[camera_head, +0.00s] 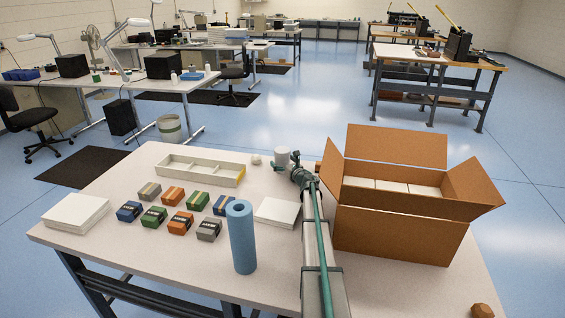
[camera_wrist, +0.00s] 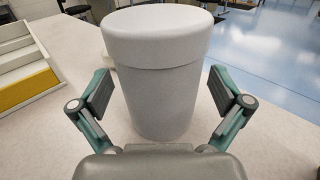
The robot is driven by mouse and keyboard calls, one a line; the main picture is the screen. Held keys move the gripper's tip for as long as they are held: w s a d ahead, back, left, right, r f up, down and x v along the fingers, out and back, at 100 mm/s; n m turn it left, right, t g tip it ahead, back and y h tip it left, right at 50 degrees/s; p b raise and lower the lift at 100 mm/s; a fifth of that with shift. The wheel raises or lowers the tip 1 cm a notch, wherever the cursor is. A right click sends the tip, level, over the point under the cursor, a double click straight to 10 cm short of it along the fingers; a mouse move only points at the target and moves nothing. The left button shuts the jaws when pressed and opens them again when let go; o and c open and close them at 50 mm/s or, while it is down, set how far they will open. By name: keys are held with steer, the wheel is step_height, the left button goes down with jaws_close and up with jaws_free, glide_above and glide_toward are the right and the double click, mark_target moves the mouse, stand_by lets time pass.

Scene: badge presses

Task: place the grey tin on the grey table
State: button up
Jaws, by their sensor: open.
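The grey tin (camera_head: 282,157) is a light grey lidded cylinder near the far edge of the pale grey table (camera_head: 118,190). In the wrist view the tin (camera_wrist: 160,80) is upright, large and central, and appears to stand on the tabletop. My gripper (camera_head: 294,166) is at the tin, on its near side in the head view. In the wrist view its two fingers are open, one on each side of the tin, with visible gaps.
An open cardboard box (camera_head: 400,235) stands close right of my arm. A white compartment tray (camera_head: 200,170) lies left of the tin, with a small pale object (camera_head: 256,160) between. Several small boxes, a blue roll (camera_head: 241,240) and white stacks occupy the table's middle and left.

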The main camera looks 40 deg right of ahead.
steer(key=s, duration=0.1)
steer(key=s+b, duration=0.1)
steer(key=s, duration=0.2)
steer(key=shift+s+a, duration=0.2)
steer(key=shift+a, duration=0.1)
steer(key=shift+s, duration=0.5)
steer(key=shift+r, duration=0.1)
